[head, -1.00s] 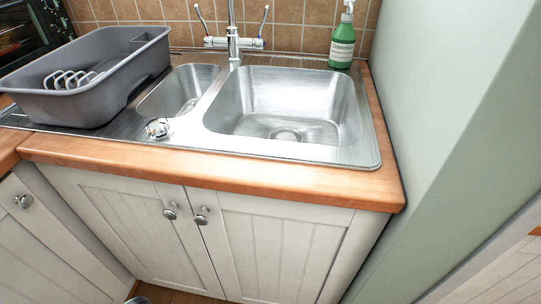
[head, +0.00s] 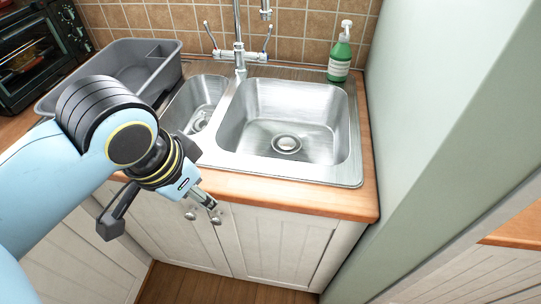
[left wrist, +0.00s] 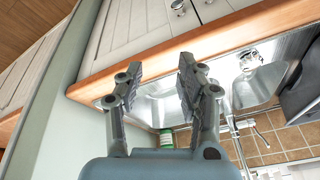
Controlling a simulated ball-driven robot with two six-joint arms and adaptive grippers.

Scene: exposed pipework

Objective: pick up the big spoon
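I cannot make out a big spoon in either view. My left gripper (head: 212,208) reaches in from the left in the head view, in front of the counter edge by the cabinet doors. In the left wrist view the left gripper (left wrist: 158,70) has its two fingers apart with nothing between them. The counter edge and the sink show past the fingers. My left arm hides part of the dish rack and the drainboard. My right gripper is not in view.
A grey dish rack (head: 172,75) stands left of the small basin (head: 196,100). The large basin (head: 287,118) is empty apart from its drain. A green soap bottle (head: 340,58) stands behind it. The faucet (head: 240,56) rises at the back. A pale wall (head: 445,100) bounds the right.

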